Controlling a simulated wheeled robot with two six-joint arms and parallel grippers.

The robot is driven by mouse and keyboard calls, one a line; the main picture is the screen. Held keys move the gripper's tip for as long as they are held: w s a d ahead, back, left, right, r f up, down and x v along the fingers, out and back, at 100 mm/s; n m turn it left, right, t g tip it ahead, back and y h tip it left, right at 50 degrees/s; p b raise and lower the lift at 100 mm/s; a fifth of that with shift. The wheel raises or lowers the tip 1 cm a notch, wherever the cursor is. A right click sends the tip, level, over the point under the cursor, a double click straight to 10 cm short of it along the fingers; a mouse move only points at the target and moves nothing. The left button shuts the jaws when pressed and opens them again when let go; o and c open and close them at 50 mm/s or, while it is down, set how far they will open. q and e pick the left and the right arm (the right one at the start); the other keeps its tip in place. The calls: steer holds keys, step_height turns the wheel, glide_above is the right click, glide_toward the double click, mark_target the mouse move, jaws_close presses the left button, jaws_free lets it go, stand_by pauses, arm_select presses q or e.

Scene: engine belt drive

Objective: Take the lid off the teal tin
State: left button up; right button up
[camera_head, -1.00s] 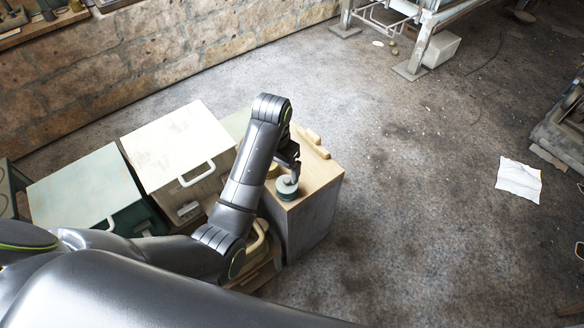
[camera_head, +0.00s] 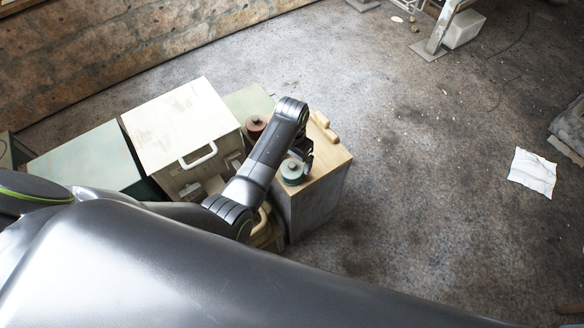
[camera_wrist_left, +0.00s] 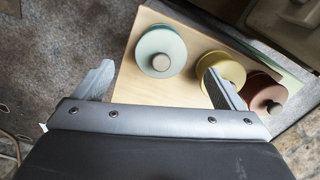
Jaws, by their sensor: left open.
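The teal tin (camera_head: 293,174) stands upright near the front edge of a wooden cabinet top, with its round lid and small grey knob on it. In the left wrist view the teal tin (camera_wrist_left: 158,42) lies just ahead of the fingers, slightly left of centre. My left gripper (camera_head: 303,156) is just behind the tin in the head view. In the left wrist view my left gripper (camera_wrist_left: 158,85) is open and empty, its fingers wide apart and not around the knob. My right gripper is not in view.
A yellow tin (camera_wrist_left: 222,70) stands beside the teal one, close to my right-hand finger in the wrist view. A red-brown tin (camera_head: 255,123) is farther along. Wooden blocks (camera_head: 324,124) lie at the cabinet's far edge. A cream box (camera_head: 180,125) stands left.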

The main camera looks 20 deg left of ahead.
mark_target(291, 165)
arm_select(q)
steer(key=shift+f, duration=0.5)
steer(key=shift+w+a+f, duration=0.1)
steer(key=shift+f, duration=2.05)
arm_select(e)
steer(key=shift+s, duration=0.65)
arm_select(q)
steer(key=c, duration=1.1)
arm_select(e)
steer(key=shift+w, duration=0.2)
